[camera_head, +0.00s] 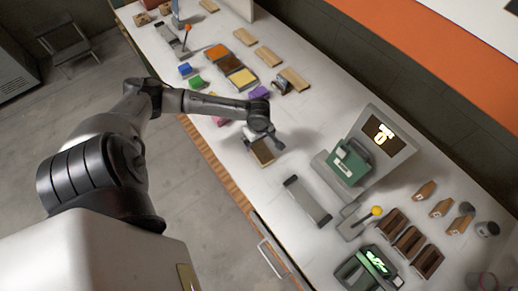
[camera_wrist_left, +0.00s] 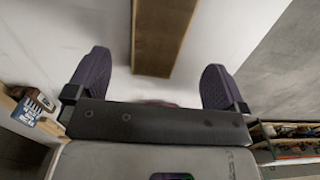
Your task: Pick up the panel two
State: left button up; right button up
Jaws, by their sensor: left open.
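A brown wooden panel (camera_head: 262,152) with a pale edge lies on the white table, below my left gripper (camera_head: 265,138). In the left wrist view the same brown panel (camera_wrist_left: 163,35) runs up from between the two dark fingers of my left gripper (camera_wrist_left: 157,78). The fingers are spread wide, with a gap on each side of the panel, and do not touch it. No label shows on it, so I cannot tell whether it is panel two. My right gripper is not in view.
Several light wooden panels (camera_head: 268,56) and coloured trays (camera_head: 242,76) lie farther back. Brown wooden boxes (camera_head: 410,241) are at lower right.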

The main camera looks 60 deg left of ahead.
aim_at(259, 148)
pick_arm(q)
jog(key=shift+f, duration=3)
jog(key=shift+c, duration=0.5)
jog(key=c, duration=1)
jog(key=shift+o, duration=0.2)
jog(key=shift+r, duration=0.15)
notch_tip(259, 148, up, 4)
jog(key=shift+f, duration=0.15)
jog(key=s+d+r, duration=0.4)
jog(key=d+r, duration=0.3)
jog(key=d, duration=0.4)
jog(key=shift+p, duration=0.35)
